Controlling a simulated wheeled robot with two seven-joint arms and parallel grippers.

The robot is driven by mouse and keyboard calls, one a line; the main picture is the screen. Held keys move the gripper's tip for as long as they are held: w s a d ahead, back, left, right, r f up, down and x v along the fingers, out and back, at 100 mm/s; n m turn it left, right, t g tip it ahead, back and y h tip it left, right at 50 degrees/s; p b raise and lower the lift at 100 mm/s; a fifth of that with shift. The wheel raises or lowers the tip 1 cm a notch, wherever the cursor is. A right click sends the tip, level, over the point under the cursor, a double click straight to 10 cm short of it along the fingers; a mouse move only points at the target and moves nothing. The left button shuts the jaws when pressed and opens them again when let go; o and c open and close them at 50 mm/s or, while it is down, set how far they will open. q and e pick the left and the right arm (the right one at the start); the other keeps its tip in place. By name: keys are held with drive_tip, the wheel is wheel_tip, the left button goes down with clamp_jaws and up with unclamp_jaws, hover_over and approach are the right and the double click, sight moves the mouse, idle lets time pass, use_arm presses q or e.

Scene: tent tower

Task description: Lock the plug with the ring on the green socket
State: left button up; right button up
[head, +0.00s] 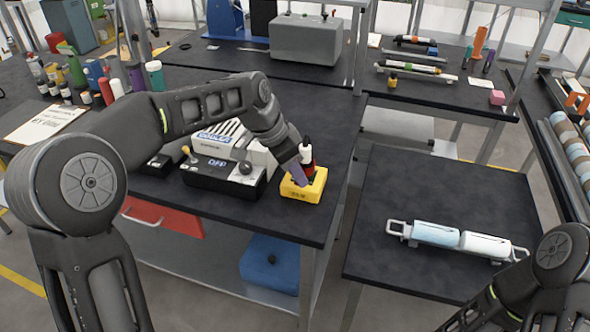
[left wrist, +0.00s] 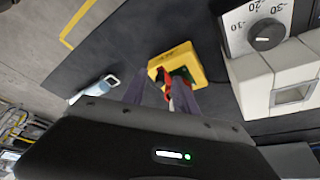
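The yellow box (head: 303,187) sits at the right front corner of the left table. The green socket (left wrist: 182,74) shows on the yellow box in the left wrist view, partly hidden. The plug, black on top with a red ring (head: 306,158), stands upright over the box. Whether it is fully seated cannot be told. My left gripper (left wrist: 160,94) is tilted down at the plug with its fingers apart. The red part (left wrist: 172,96) is close to the right finger in the wrist view; a gap shows on the other side. My right gripper is out of view; only the right arm shows.
A grey and black control unit with a dial (head: 222,172) stands just left of the yellow box. The lower table (head: 400,272) at right carries a blue and white cylinder (head: 460,240) with end handles. Bottles crowd the far left. A gap separates the two tables.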

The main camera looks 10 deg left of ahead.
use_arm(q)
clamp_jaws()
idle(0.3)
idle(0.3)
